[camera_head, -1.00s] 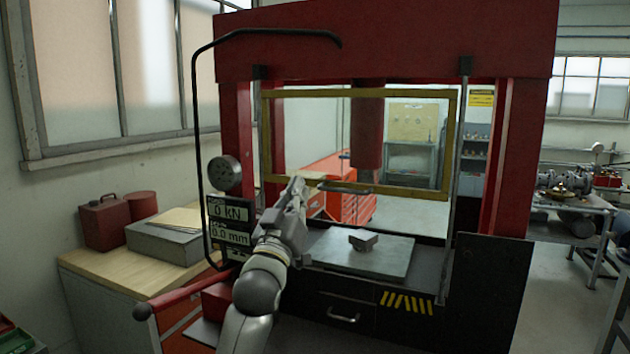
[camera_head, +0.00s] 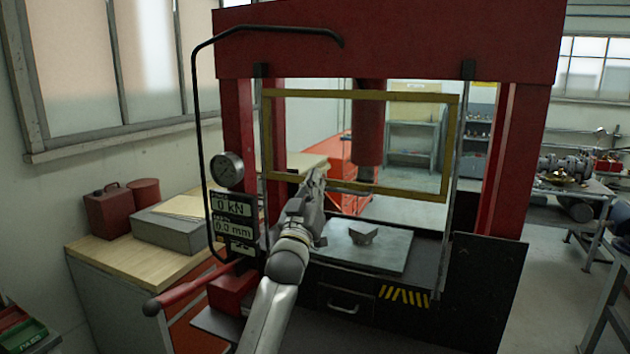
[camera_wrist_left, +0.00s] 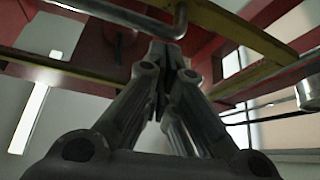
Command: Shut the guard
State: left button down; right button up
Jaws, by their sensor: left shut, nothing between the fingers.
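The guard (camera_head: 320,94) is a clear panel in a yellow frame across the red press opening. Its lower edge hangs above the grey press bed, leaving a gap. My left gripper (camera_head: 316,178) is shut and empty at the guard's lower edge, left of its middle. In the left wrist view, the shut fingertips (camera_wrist_left: 160,50) are just under a grey bar handle (camera_wrist_left: 130,16) on the guard; I cannot tell whether they touch. The yellow frame (camera_wrist_left: 250,35) also shows there. My right gripper is not in view.
A grey plate (camera_head: 375,250) with a small metal block (camera_head: 363,236) lies below the guard. A bent black rail (camera_head: 202,150), a gauge (camera_head: 226,170) and a display (camera_head: 233,215) stand left of the opening. A wooden bench (camera_head: 130,255) is further left.

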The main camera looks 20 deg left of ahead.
pick_arm(q)
jog(key=shift+f, duration=0.1)
notch_tip(320, 180, down, 26)
jog(key=b, duration=1.8)
